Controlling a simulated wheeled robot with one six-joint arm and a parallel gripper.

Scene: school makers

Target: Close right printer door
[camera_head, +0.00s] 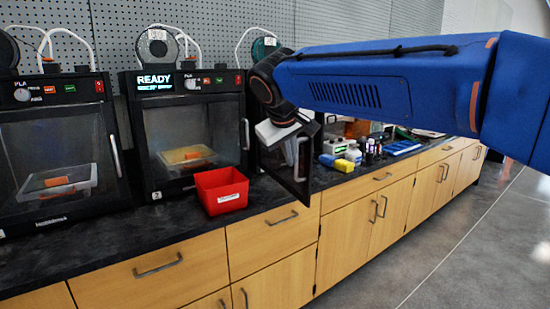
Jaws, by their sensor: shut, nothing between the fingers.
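The right printer (262,85) stands on the dark counter, mostly hidden behind my arm. Its dark-framed door (301,182) stands open, swung out over the counter's front edge. My gripper (291,150) is shut and empty, at the upper part of this door. Its pale body is at the door's top edge, and the fingers are hard to make out against the door. I cannot tell whether they touch it. The printer's inside is hidden by my arm and the door.
The middle printer (190,125), with a READY sign, and the left printer (55,150) have shut doors. A red bin (221,190) sits on the counter, left of the open door. The floor (465,235) at right is clear.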

